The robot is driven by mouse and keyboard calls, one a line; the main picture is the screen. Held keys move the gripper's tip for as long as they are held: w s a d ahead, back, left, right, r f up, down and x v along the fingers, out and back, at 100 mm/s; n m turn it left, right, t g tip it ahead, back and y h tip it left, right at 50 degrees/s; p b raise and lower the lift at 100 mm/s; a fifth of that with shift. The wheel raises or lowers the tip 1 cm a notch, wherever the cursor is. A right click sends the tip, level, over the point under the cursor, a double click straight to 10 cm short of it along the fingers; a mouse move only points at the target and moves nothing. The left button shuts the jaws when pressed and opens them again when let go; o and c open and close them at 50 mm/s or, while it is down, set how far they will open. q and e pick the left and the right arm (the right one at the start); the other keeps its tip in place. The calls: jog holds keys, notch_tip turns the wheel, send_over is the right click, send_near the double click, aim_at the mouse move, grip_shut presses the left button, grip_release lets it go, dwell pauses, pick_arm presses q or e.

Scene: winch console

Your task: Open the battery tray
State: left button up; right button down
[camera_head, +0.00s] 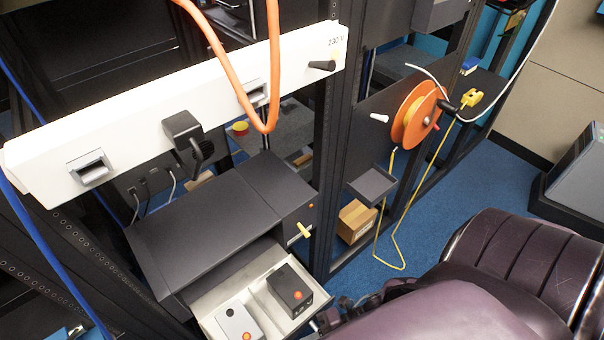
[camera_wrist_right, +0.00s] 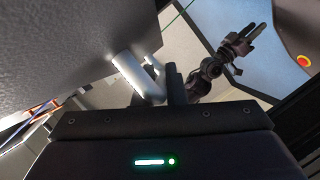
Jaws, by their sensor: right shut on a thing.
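The battery tray (camera_head: 211,324) is a pale drawer slid out of a dark cabinet (camera_head: 215,228). Inside it are a black block with an orange button (camera_head: 290,291) and a light grey block with an orange button (camera_head: 238,322). My right gripper (camera_head: 322,325) is at the tray's right front corner, mostly hidden in the head view. In the right wrist view its black fingers (camera_wrist_right: 174,85) are shut at a silver bar handle (camera_wrist_right: 136,77). The head view does not show my left gripper. A dark jointed arm end with prongs (camera_wrist_right: 237,46) in the wrist view may be it.
A white panel (camera_head: 130,125) with an orange cable spans above the cabinet. An orange reel (camera_head: 412,115) with a yellow cord is on the rack. Blue floor shows between rack and seat.

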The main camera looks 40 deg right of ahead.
jog(key=c, duration=1.5)
grip_release()
jog(key=shift+d, duration=0.15)
jog(key=v, duration=0.7)
jog(key=shift+d, duration=0.25)
jog(key=shift+s+r, duration=0.1)
